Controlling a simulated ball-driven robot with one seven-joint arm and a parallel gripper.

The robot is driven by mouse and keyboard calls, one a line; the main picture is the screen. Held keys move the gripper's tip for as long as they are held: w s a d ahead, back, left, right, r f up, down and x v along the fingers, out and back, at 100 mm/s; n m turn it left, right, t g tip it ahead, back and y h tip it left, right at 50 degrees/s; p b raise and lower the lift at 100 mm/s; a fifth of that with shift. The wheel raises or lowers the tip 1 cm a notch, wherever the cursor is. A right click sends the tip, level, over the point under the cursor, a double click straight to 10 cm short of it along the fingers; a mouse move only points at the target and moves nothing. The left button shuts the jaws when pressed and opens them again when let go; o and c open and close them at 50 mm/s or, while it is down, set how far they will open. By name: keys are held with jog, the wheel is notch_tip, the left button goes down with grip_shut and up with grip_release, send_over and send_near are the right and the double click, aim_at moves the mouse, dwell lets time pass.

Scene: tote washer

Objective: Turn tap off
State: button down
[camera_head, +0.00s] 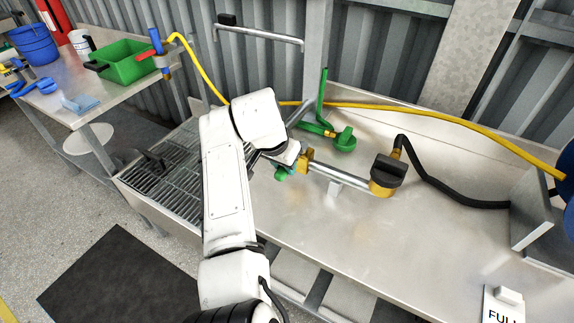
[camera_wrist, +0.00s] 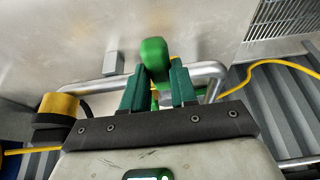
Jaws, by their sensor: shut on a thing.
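The tap is a brass valve body (camera_head: 306,160) on a grey pipe (camera_head: 340,177) above the metal sink bench, with a green handle (camera_head: 281,174). The handle shows large in the wrist view (camera_wrist: 154,56), its rounded end sticking out past my fingers. My gripper (camera_head: 288,168) reaches the tap from the left. In the wrist view my gripper (camera_wrist: 158,85) has its green fingers on either side of the handle and is shut on it. My arm and fingers hide part of the handle and the valve stem.
A brass fitting with a black block (camera_head: 387,175) ends the pipe; a black hose (camera_head: 435,185) runs from it. A green pipe with a cup (camera_head: 344,139) stands behind the tap. A yellow hose (camera_head: 420,113) crosses the back. A metal grate (camera_head: 178,172) lies left.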

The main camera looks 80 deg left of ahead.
jog(key=shift+a+r, duration=0.1)
jog(key=shift+r, duration=0.05)
jog(key=c, duration=0.9)
grip_release()
jog(key=v, duration=1)
jog(key=shift+s+r+b, duration=0.2)
jog(key=shift+r+b, duration=0.05)
jog(key=shift+b, duration=0.15)
